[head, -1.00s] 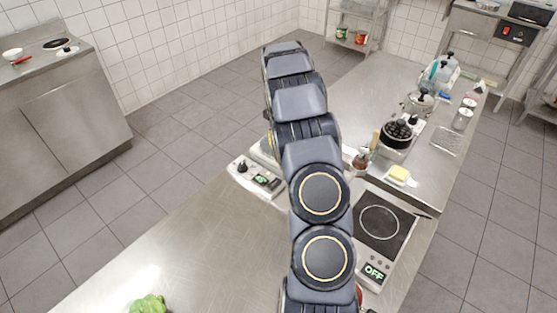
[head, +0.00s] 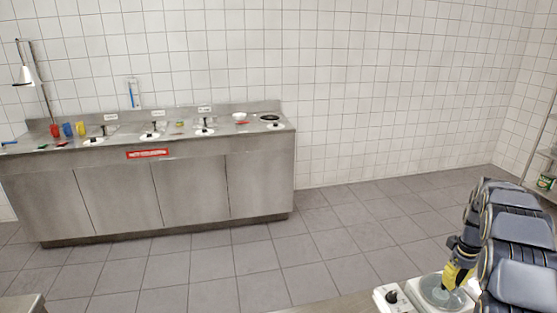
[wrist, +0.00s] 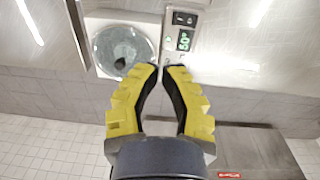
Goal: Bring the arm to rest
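My gripper (wrist: 164,70) has yellow-and-black fingers that bow outward and come almost together at the tips, with nothing visible between them. In the head view, my gripper (head: 452,282) is at the lower right, beside my folded dark arm, over or in front of a white countertop device. That device (head: 396,302) has a black knob and a round plate under a clear glass cover (head: 440,290). In the wrist view, the glass-covered plate (wrist: 120,48) lies beyond the fingertips to the left, and the device's lit green display (wrist: 184,40) is to the right. I cannot see contact with either.
A steel counter (head: 150,190) along the tiled wall holds several lids, colored cups and a white bowl (head: 240,116). A red label (head: 147,153) is on its front. Tiled floor (head: 330,235) lies open between it and my worktop. A shelf (head: 545,185) stands at the right edge.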

